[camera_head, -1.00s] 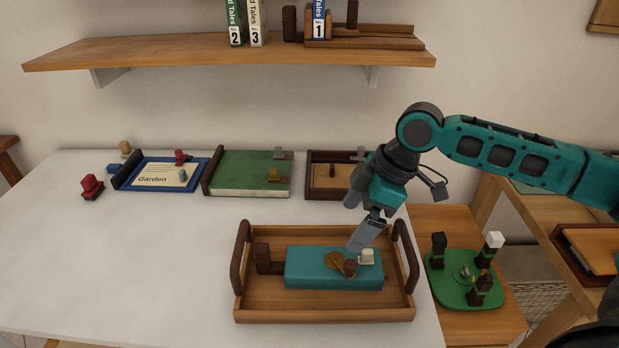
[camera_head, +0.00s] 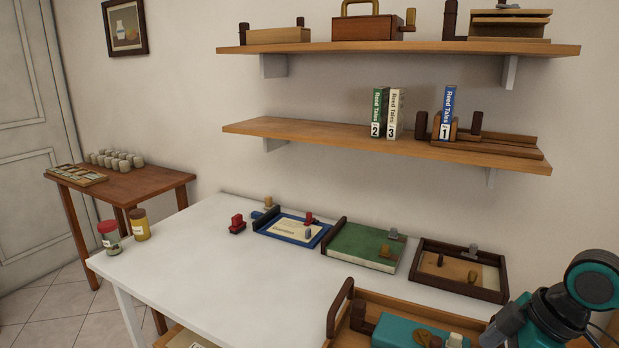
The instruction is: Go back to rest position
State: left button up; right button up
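My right arm shows at the lower right edge, teal and dark grey, with its wrist beside the wooden tray (camera_head: 338,303). My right gripper's fingers are hidden or below the frame, so its state does not show. The tray holds a teal box (camera_head: 393,332) with a round brown piece and a white knob on top; its lower part is cut off by the frame. My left gripper is not in view.
The white table (camera_head: 215,270) has clear room at its left and middle. A blue-framed Garden board (camera_head: 275,226), a green book (camera_head: 360,246) and a dark-framed tray (camera_head: 430,245) line its back. Two jars (camera_head: 140,225) stand at the left. Wall shelves (camera_head: 300,133) hold books.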

jog(key=s+a+f+m, duration=0.2)
jog(key=s+a+f, duration=0.7)
jog(key=a, duration=0.4)
jog(key=s+d+f+m+t+h, duration=0.1)
jog(key=s+d+f+m+h, duration=0.25)
jog(key=s+m, duration=0.45)
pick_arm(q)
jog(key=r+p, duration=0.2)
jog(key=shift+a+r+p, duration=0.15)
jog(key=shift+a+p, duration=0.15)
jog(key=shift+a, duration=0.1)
pick_arm(e)
jog(key=w+a+f+n+t+y, duration=0.1)
jog(key=w+a+f+t, duration=0.2)
jog(key=w+f+t, duration=0.2)
jog(key=w+t, duration=0.2)
jog(key=shift+w+f+y, duration=0.35)
jog(key=shift+w, duration=0.05)
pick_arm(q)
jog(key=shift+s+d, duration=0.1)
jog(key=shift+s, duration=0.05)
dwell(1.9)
